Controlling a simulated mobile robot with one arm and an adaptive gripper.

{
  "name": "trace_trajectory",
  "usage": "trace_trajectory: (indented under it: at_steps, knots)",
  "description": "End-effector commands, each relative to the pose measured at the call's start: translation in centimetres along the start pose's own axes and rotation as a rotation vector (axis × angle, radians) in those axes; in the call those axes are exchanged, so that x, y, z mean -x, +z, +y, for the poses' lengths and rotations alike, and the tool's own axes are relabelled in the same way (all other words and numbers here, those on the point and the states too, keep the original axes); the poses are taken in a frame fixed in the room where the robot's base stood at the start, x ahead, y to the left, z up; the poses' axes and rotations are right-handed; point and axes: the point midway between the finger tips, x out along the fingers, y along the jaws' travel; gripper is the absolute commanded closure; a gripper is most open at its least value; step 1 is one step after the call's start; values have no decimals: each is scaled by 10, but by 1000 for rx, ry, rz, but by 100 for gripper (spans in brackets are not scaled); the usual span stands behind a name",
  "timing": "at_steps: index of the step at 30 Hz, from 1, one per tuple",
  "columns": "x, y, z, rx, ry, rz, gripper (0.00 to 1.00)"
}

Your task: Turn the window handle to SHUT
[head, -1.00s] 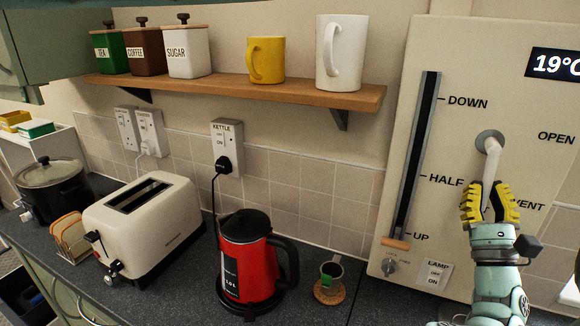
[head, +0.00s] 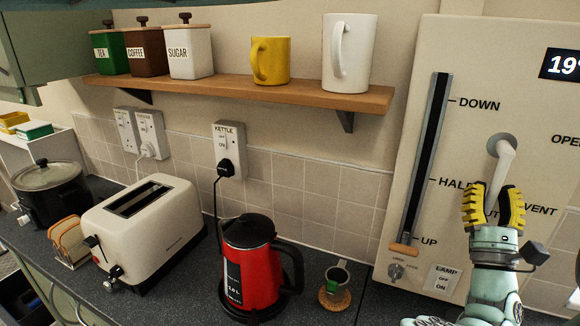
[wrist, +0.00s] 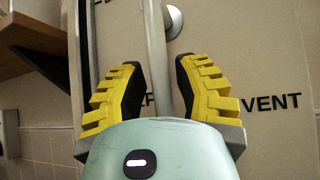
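The window handle is a pale grey lever (head: 502,160) on a round pivot, high on the cream panel (head: 425,110) at the right of the head view. It hangs down, tilted slightly left at its lower end, near a partly hidden label ending in "UT". My gripper (head: 492,192) is open, with its yellow-padded fingers on either side of the lever. In the wrist view the lever (wrist: 157,60) runs down between the spread fingers (wrist: 158,75), with gaps visible on both sides. Its lower end is hidden behind my gripper. VENT is printed to the right.
A vertical slider (head: 403,248) marked DOWN, HALF and UP is left of the handle, its knob at UP. A lamp switch (head: 441,280) is below. A wooden shelf (head: 250,88) with mugs stands left.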

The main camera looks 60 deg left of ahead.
Motion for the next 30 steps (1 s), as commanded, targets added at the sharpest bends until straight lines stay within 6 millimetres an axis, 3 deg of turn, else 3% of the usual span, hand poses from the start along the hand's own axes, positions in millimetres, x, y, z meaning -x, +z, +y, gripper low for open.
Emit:
trace_trajectory:
  at_steps: [4,14,17,30]
  knots:
    - [0,0,0,0,0,1,54]
    - [4,-1,0,1,-2,4,53]
    - [15,-1,-2,3,-5,5,53]
    - [96,-1,-1,1,-4,5,53]
